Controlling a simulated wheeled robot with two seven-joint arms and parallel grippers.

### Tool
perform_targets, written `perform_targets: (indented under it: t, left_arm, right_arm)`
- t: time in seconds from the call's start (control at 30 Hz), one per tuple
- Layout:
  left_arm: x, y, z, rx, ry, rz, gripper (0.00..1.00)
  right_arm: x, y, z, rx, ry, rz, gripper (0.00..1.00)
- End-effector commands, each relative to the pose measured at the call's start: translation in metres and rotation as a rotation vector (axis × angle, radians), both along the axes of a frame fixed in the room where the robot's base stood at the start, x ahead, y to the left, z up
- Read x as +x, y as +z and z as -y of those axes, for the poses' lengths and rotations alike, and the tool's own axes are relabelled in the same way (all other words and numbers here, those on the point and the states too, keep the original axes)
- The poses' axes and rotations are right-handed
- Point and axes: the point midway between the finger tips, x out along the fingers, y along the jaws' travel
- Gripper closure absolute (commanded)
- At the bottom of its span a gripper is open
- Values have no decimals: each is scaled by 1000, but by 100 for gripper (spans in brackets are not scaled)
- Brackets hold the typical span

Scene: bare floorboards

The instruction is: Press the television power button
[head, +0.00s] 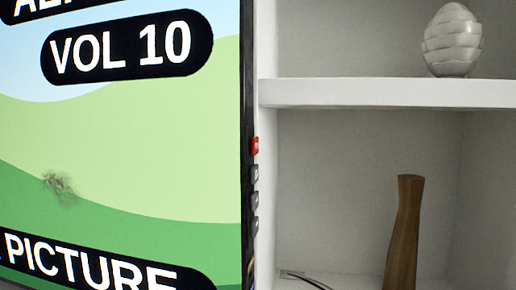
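The television (130,125) fills the left half of the head view, seen close up. Its screen is lit, with a green hill picture and the words "VOL 10" and "PICTURE" on black labels. A red button (255,146) sits on the television's right side edge. Several grey buttons (255,199) are in a column below it. The red button is probably the power button, but its marking is too small to read. Neither of my grippers is in view.
White shelves (390,93) stand to the right of the television. A pale ribbed vase (453,40) is on the upper shelf. A tall brown wooden vase (405,232) stands below, near a dark cable (306,279). The space beside the buttons looks clear.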

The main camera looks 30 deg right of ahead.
Motion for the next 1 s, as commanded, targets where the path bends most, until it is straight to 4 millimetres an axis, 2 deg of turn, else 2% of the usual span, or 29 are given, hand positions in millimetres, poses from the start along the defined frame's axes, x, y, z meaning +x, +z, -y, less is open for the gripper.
perform_targets:
  t: [0.27,0.3,0.4,1.0]
  left_arm:
    - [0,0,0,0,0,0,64]
    - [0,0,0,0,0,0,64]
    - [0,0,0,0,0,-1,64]
    - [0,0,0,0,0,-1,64]
  right_arm:
    - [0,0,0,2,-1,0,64]
    - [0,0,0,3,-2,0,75]
    - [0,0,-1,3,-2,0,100]
    - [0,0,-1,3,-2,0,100]
